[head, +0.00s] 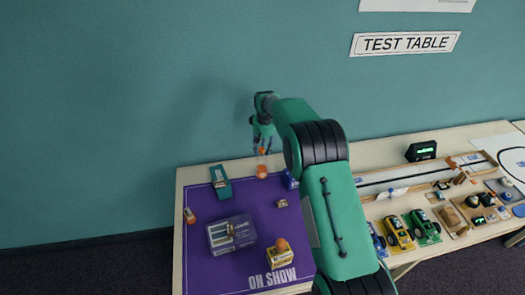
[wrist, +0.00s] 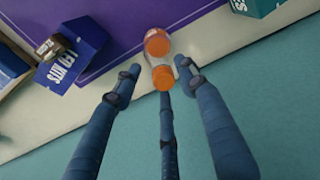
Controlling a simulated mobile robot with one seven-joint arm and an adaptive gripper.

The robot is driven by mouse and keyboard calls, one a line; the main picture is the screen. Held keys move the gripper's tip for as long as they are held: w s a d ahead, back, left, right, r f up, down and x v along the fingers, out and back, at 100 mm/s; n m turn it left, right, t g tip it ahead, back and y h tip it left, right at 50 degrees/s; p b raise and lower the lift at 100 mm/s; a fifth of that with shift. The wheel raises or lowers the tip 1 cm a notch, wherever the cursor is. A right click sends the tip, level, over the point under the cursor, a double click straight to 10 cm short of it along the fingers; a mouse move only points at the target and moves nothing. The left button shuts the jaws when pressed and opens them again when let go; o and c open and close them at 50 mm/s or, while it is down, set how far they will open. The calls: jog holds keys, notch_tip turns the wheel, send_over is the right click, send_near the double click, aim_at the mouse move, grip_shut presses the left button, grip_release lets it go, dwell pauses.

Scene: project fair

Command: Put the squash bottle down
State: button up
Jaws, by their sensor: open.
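The squash bottle (head: 262,168), clear with orange contents and an orange cap, appears upright on the table by the back edge of the purple mat. The wrist view looks down on the bottle (wrist: 157,46), its orange cap nearest me. My gripper (head: 262,148) is above and around the bottle's top in the head view. In the wrist view my gripper (wrist: 158,72) has its fingers spread, with the bottle between and just beyond the tips. I see no finger clearly pressing on it. The bottle's base is hidden in the wrist view.
A blue box (wrist: 75,62) stands close beside the bottle. The teal wall (head: 120,110) is right behind the table. Toy cars stand at right.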

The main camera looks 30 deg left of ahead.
notch_tip(320, 180, up, 10)
jog(key=shift+s+d, duration=0.25)
jog(key=shift+d, duration=0.15)
jog(key=shift+f, duration=0.1)
dwell(0.6)
